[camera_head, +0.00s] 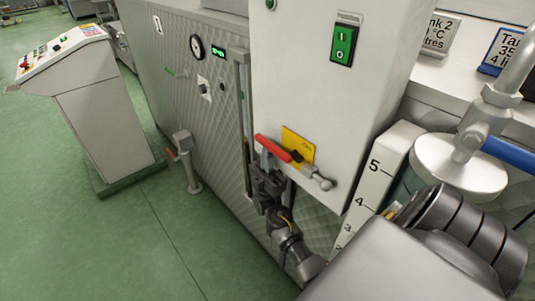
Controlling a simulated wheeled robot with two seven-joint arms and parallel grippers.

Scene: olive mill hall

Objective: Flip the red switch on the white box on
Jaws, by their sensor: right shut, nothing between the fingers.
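The white box (292,90) hangs at the upper centre. Low on its front is the red switch (271,147), a lever with a red handle that slants down to the right. It sits in front of a yellow plate (302,147), and a grey rod with a round knob (325,184) continues to its lower right. My right gripper (263,163) is shut and empty, just below the red handle. The tips overlap its underside in the picture; I cannot tell whether they touch. My left gripper is out of view.
A green rocker (343,45) marked I and O is higher on the box. A valve with a blue handle (512,153) and a numbered scale (371,175) stand at the right. A console (95,105) stands at the left. Green floor (120,250) is clear at lower left.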

